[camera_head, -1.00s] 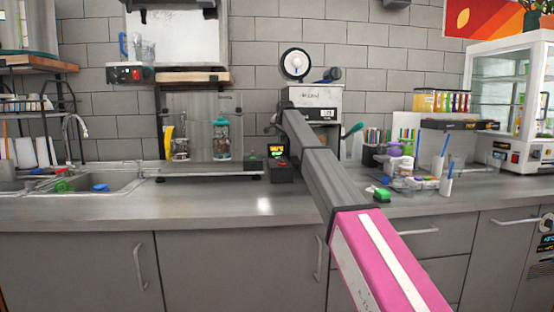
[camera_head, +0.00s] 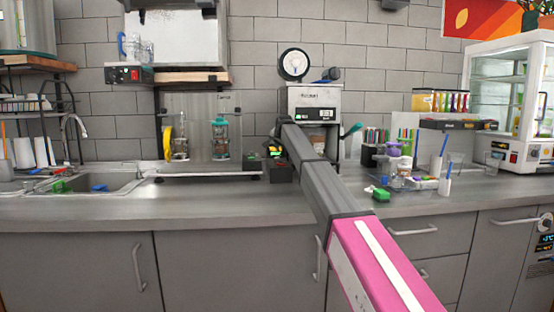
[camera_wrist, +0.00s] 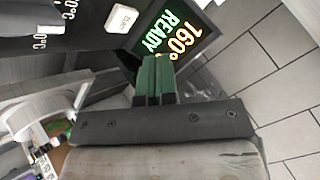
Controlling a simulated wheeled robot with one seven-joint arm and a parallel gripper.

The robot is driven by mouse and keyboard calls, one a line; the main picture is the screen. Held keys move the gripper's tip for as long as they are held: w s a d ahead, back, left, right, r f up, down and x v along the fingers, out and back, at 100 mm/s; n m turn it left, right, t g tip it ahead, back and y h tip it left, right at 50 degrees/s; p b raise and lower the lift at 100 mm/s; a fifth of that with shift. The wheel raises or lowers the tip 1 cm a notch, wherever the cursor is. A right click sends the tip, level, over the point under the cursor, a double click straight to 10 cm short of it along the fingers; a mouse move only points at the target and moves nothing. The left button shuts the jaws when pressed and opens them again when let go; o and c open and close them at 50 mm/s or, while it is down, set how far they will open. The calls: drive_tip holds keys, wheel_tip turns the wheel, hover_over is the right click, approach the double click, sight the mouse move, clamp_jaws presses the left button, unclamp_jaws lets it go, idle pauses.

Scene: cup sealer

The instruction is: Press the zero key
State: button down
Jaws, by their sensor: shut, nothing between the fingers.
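The zero key (camera_wrist: 121,19) is a small white key marked "ZERO" on a dark panel at the top of the wrist view. A display (camera_wrist: 170,35) beside it reads "160° READY". My gripper (camera_wrist: 155,60) has its green fingers together with nothing between them. The fingertips overlap the display's lower edge, to the right of and below the key in the picture. I cannot tell whether they touch the panel. In the head view my arm reaches to the dark control box (camera_head: 279,170), and its end partly hides the display there. The key cannot be made out in that view.
Other white keys (camera_wrist: 47,30) sit on the panel at the upper left. The front counter (camera_head: 180,205) is clear.

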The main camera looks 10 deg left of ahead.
drive_tip(key=shift+f, duration=1.15)
drive_tip(key=shift+f, duration=0.2)
idle(1.1)
drive_tip(key=shift+f, duration=0.2)
drive_tip(key=shift+f, duration=0.45)
idle(0.6)
drive_tip(key=shift+r, duration=0.15)
idle(0.3)
drive_tip(key=shift+r, duration=0.7)
drive_tip(key=shift+r, duration=2.55)
